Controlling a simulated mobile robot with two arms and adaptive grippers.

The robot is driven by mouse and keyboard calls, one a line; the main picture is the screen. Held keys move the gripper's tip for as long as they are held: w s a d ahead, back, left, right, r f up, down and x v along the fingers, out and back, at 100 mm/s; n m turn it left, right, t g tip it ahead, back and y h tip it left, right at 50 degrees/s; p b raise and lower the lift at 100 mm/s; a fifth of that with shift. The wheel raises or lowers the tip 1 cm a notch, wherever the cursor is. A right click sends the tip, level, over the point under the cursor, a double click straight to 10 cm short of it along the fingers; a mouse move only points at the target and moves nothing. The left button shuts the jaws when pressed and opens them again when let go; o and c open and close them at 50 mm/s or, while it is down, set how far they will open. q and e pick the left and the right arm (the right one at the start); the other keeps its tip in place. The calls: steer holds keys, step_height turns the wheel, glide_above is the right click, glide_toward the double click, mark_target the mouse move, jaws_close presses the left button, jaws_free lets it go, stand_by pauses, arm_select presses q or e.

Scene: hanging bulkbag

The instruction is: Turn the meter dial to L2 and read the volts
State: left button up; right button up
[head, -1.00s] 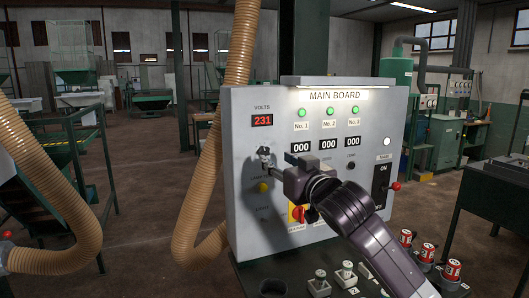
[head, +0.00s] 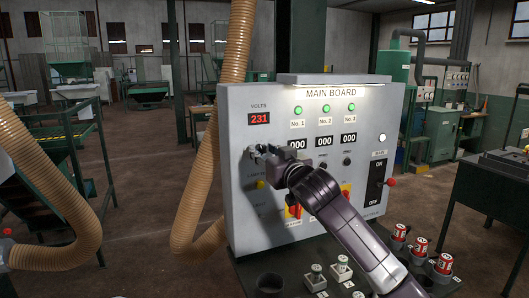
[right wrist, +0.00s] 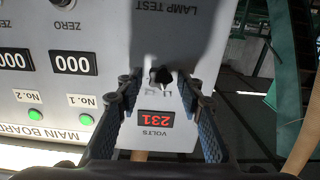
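The main board (head: 238,195) is a grey upright panel. Its red VOLTS display (head: 260,119) reads 231; it also shows upside down in the right wrist view (right wrist: 156,118). The meter dial is a small dark knob (right wrist: 160,76) below the display. Its position marks are too dark and small to read, so I cannot tell where it points. My right gripper (head: 262,151) is at the dial, which it largely hides in the head view. In the right wrist view its fingers (right wrist: 161,86) are apart, one on each side of the knob, with visible gaps. My left gripper is not in view.
A yellow lamp-test button (head: 260,184) sits below the dial. A main lever with a red knob (head: 391,182) is at the panel's right. A tan hose (head: 205,170) hangs close to the panel's left edge.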

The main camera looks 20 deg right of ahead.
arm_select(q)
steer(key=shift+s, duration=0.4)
arm_select(e)
jaws_close()
steer(key=m, duration=0.3)
steer(key=shift+m+p, duration=0.3)
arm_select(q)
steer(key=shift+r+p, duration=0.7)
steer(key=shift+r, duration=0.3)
arm_select(e)
steer(key=shift+m, duration=2.1)
steer(key=shift+o, duration=1.4)
jaws_free()
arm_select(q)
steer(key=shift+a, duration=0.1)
arm_select(e)
steer(key=shift+s, duration=0.15)
